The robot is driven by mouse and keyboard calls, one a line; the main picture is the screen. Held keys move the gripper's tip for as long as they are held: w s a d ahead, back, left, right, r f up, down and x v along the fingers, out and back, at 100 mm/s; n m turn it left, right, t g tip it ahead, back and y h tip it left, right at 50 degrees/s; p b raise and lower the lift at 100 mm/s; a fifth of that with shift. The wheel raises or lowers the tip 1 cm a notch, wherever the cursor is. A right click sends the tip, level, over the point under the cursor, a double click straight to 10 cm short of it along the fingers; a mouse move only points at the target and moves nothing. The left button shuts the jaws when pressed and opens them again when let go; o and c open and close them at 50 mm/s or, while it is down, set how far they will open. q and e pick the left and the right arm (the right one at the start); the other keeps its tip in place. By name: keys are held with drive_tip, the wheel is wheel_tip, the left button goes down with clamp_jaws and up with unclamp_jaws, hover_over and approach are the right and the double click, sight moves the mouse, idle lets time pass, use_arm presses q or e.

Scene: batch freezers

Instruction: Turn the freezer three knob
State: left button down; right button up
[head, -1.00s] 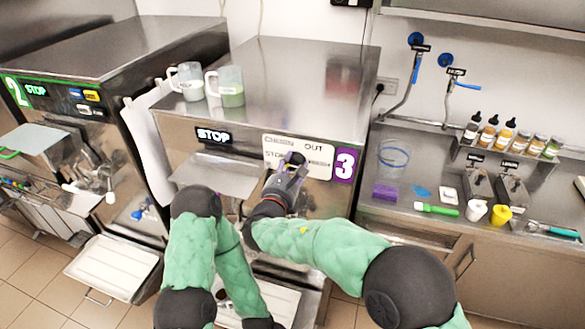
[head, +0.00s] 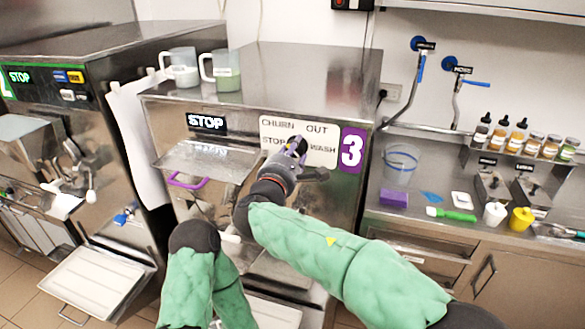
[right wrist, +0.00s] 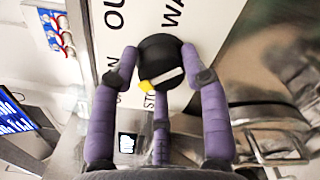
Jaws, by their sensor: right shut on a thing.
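The freezer three knob (right wrist: 160,55) is round and black with a white bar that has a yellow end. In the right wrist view, the yellow end lies at the lower left, near the STOP lettering. The knob sits on the white label plate (head: 270,128) marked CHURN, OUT, STOP and WASH, beside the purple 3 sign (head: 352,150). My right gripper (head: 297,147) is at the plate, its purple fingers shut around the knob; it also shows in the right wrist view (right wrist: 160,75). In the head view the gripper largely hides the knob. My left gripper is out of view.
Two jugs, one whitish (head: 181,70) and one green (head: 225,75), stand on freezer three's top. A metal shelf with a purple handle (head: 188,182) juts out left of the knob. The counter at right holds a clear tub (head: 400,165), a purple sponge (head: 393,198) and bottles.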

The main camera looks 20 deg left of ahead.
drive_tip(key=shift+w+d+r+m+b, duration=0.1)
drive_tip(key=shift+d+r+m+b, duration=0.1)
drive_tip(key=shift+m+b, duration=0.65)
drive_tip(key=shift+d+r+m+b, duration=0.15)
drive_tip(key=shift+r+m+b, duration=0.05)
drive_tip(key=shift+m+b, duration=0.65)
drive_tip(key=o, duration=1.1)
drive_tip(key=shift+c, duration=0.2)
drive_tip(key=shift+o, duration=0.3)
drive_tip(key=shift+d, duration=0.1)
drive_tip(key=shift+a+f, duration=0.2)
drive_tip(key=shift+f, duration=0.1)
drive_tip(key=shift+s, duration=0.2)
drive_tip(key=s, duration=1.1)
drive_tip(key=shift+s+a, duration=0.15)
drive_tip(key=shift+s, duration=0.15)
